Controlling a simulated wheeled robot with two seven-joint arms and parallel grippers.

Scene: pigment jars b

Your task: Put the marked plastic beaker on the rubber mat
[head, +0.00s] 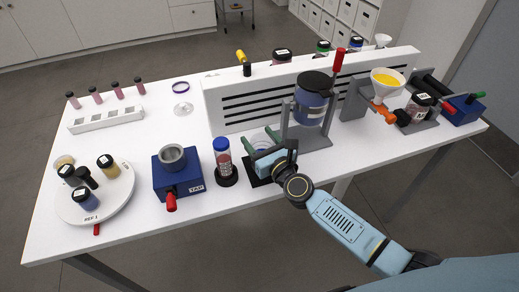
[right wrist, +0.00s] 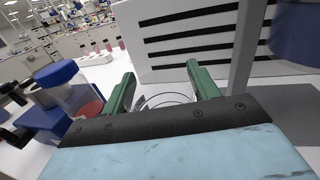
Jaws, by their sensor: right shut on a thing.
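My right gripper (head: 260,140) is shut on a clear plastic beaker (head: 262,142), with its green fingers on either side. In the right wrist view the beaker's clear rim (right wrist: 165,99) shows between the fingertips (right wrist: 162,88); its lower part and any marking are hidden. A dark flat patch, apparently the rubber mat (head: 253,181), shows beside and under the gripper. The gripper hides most of it, and I cannot tell whether the beaker touches the table. My left gripper is not in view.
A tube in a black stand (head: 222,160) and a blue device with a metal cup (head: 173,172) stand left of the gripper. A white slotted panel (head: 240,105) rises behind it. A stand with a blue dark-lidded jar (head: 312,95) is close on the right.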

